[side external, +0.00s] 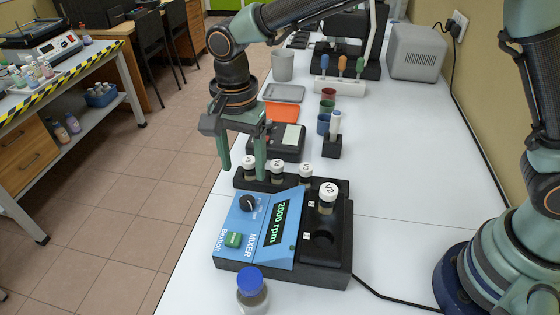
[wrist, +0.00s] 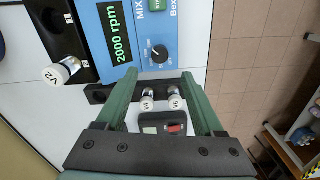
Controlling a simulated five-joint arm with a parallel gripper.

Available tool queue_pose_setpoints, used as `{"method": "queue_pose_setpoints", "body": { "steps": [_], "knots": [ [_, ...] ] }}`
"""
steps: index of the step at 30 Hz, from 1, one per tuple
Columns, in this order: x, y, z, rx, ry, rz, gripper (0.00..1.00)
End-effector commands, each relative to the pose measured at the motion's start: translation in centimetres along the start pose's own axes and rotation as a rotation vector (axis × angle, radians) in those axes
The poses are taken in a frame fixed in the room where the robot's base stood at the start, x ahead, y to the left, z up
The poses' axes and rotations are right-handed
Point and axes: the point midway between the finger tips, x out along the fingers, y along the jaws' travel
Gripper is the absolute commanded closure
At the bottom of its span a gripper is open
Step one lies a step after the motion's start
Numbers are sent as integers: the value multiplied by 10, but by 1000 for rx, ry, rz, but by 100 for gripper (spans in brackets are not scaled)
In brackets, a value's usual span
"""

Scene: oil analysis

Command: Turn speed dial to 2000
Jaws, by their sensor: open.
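The blue mixer (side external: 237,262) stands on the white table, and its green display (side external: 278,222) reads 2000 rpm. The same reading shows on the display in the wrist view (wrist: 119,35). The black speed dial (side external: 248,202) is on the blue panel, and it also shows in the wrist view (wrist: 159,53). My gripper (side external: 243,171) is open and empty, with its fingers pointing down above the vial rack, behind the dial. In the wrist view my fingertips (wrist: 159,74) are spread on either side of the dial's line and look apart from it.
A vial labelled V2 (side external: 327,196) stands in the mixer's black holder. A black rack (side external: 242,181) with several white-capped vials is close behind the mixer, below my fingers. A green button (side external: 233,240) is near the dial. A blue-capped bottle (side external: 252,290) stands in front.

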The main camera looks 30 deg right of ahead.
Motion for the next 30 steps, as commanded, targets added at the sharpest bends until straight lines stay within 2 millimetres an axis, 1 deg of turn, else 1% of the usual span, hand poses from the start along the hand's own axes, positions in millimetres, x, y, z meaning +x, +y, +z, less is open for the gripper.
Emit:
{"method": "queue_pose_setpoints", "body": {
  "steps": [1, 3, 7, 11, 20, 23, 26, 29, 30],
  "knots": [
    [-10, -1, 0, 0, 0, -4, 31],
    [-19, -1, 0, 0, 0, -4, 31],
    [-30, 0, 0, 0, 0, -1, 31],
    [-34, 0, 0, 0, 0, 0, 31],
    [-35, 1, -1, -2, 0, -2, 31],
    [-42, 6, -10, -26, 1, -17, 31],
    [-58, 18, -28, -87, 7, -53, 31],
    [-77, 38, -53, -180, 25, -102, 31],
    [-84, 48, -63, -220, 36, -122, 31]
  ]
}}
